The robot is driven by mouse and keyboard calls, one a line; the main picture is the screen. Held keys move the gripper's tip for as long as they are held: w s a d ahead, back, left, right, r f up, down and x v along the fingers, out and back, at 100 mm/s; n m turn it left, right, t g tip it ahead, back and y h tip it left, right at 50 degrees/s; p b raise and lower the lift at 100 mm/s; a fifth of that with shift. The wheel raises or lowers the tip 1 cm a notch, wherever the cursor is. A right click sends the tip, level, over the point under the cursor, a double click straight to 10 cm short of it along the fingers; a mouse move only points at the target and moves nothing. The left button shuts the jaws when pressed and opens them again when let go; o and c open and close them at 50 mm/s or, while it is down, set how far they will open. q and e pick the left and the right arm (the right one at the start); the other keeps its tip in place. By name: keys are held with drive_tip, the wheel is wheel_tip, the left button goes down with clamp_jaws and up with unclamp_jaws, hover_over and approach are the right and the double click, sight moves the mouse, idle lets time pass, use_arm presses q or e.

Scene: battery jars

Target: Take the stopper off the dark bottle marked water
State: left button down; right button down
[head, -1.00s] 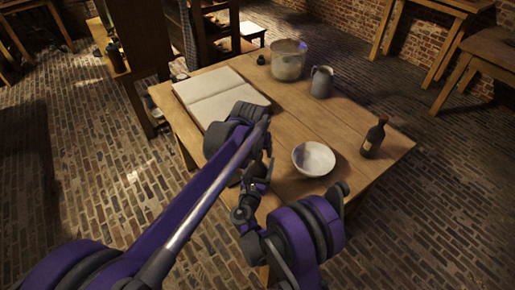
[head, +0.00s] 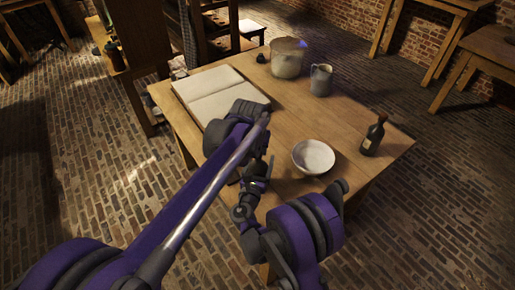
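A dark bottle (head: 373,137) with a small pale label stands upright near the right corner of the wooden table. Its narrow neck and top (head: 382,117) point up; the stopper is too small and dark to make out, and the label cannot be read. My purple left arm (head: 205,195) reaches in over the table's near left edge. My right arm (head: 303,228) is folded at the near edge. The grey wrist parts (head: 256,180) of the arms crowd together left of the bowl, so their fingers cannot be made out. Nothing of mine touches the bottle.
On the table (head: 335,113) are a white bowl (head: 313,157) between my arms and the bottle, a grey jug (head: 321,80), a glass-like jar (head: 288,60) and an open book (head: 215,94). The wood around the bottle is clear. Other furniture stands farther off on the brick floor.

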sight(258, 151)
use_arm(q)
drive_tip(key=shift+r, duration=0.2)
idle(0.4)
drive_tip(key=shift+r, duration=0.9)
drive_tip(key=shift+r, duration=2)
use_arm(e)
unclamp_jaws()
